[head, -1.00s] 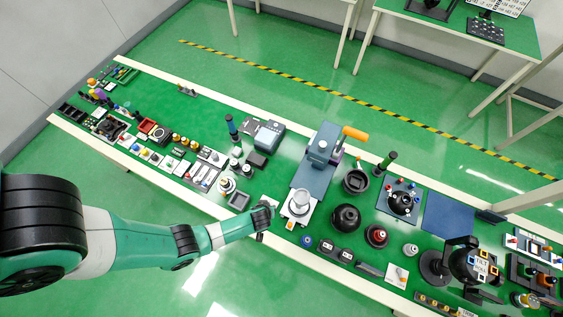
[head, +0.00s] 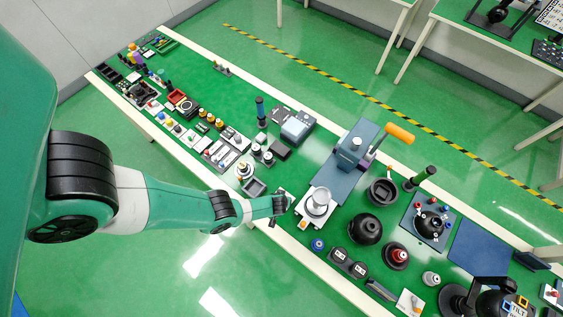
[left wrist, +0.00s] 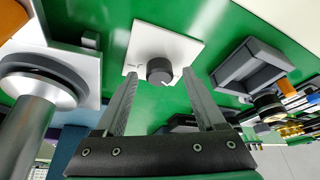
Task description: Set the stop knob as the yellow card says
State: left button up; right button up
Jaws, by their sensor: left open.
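A round dark knob with a pale mark on its face (left wrist: 160,70) sits on a white square plate (left wrist: 182,42) in the left wrist view. I cannot tell for sure that it is the stop knob. My left gripper (left wrist: 160,76) is open, its two fingers on either side of the knob with gaps visible. In the head view my left gripper (head: 286,206) is over the bench's near edge, between a grey tray and the press, and hides most of the plate. I cannot pick out a yellow card. My right gripper is not in view.
The grey tray (head: 254,187) lies left of the gripper and shows at right in the wrist view (left wrist: 250,66). A press with an orange handle (head: 398,133) and a silver cup on its white base (head: 318,203) stand close at right. Small parts crowd the bench.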

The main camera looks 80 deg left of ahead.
pick_arm(q)
grip_shut()
